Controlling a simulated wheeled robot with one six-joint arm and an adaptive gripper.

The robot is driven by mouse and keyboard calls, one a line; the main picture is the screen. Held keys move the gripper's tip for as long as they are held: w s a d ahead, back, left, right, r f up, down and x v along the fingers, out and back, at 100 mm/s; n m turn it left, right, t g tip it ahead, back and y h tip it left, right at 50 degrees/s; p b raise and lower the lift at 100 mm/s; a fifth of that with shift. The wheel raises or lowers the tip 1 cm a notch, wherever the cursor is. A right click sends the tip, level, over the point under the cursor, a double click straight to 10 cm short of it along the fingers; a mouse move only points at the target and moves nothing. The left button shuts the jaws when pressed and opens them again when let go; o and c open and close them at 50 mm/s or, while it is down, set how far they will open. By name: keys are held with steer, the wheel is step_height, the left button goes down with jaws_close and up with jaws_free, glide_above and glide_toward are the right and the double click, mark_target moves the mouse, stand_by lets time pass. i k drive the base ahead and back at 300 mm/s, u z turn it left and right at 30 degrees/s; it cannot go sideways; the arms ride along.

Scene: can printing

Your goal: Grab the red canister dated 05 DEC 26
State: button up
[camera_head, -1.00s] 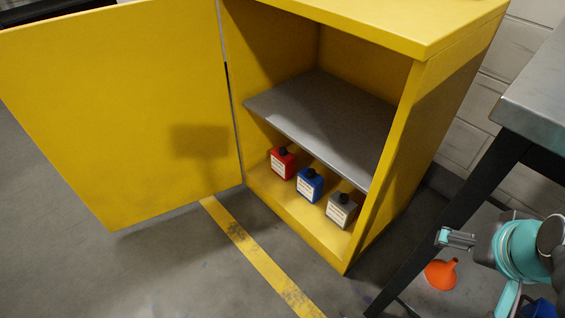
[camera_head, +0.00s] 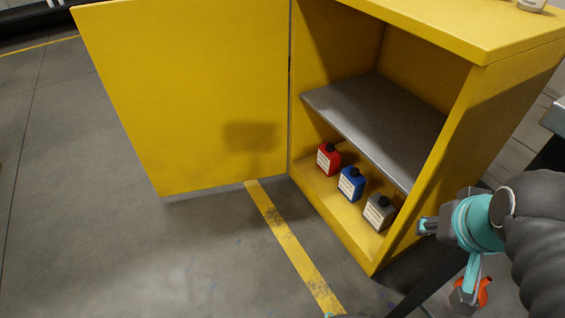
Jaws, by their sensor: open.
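A red canister (camera_head: 328,159) with a black cap and a white label stands upright on the floor of the open yellow cabinet, leftmost in a row of three. The label's date is too small to read. A blue canister (camera_head: 352,183) and a grey canister (camera_head: 379,213) stand to its right. My gripper (camera_head: 424,227) is at the lower right, outside the cabinet, in front of its right side in the picture. It is apart from all canisters, with nothing seen in it.
The yellow cabinet (camera_head: 428,46) has its door (camera_head: 190,95) swung open to the left. A grey shelf (camera_head: 385,125) hangs over the canisters. A table (camera_head: 553,116) stands at the right edge. An orange funnel (camera_head: 484,291) shows partly behind my arm. The floor in front is clear.

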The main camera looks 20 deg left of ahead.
mark_target(328, 158)
steer(key=u, duration=2.55)
steer(key=i, duration=3.1)
steer(key=z, duration=4)
steer(key=i, duration=0.5)
